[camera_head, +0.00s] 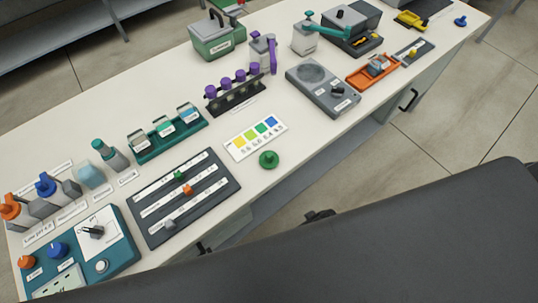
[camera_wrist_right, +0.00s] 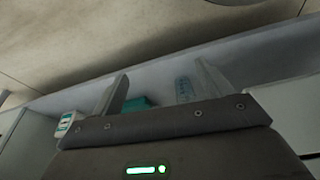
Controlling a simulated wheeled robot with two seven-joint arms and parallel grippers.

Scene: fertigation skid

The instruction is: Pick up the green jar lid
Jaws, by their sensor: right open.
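The green jar lid (camera_head: 268,159), a small round disc with a raised knob, lies on the white bench top near its front edge. It sits just in front of the colour chart card (camera_head: 256,138). My right gripper (camera_wrist_right: 162,88) shows in the right wrist view with its two fingers spread apart and nothing between them. The lid does not show in that view, and no gripper can be made out in the head view. My left gripper is not in view.
Left of the lid is a dark slider panel (camera_head: 149,218); to its right is a grey scale-like device (camera_head: 303,88). A purple-capped vial rack (camera_head: 236,99) stands behind. In the wrist view, a pale shelf (camera_wrist_right: 255,55) holds a teal item (camera_wrist_right: 137,104) and a white-and-green container (camera_wrist_right: 67,123).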

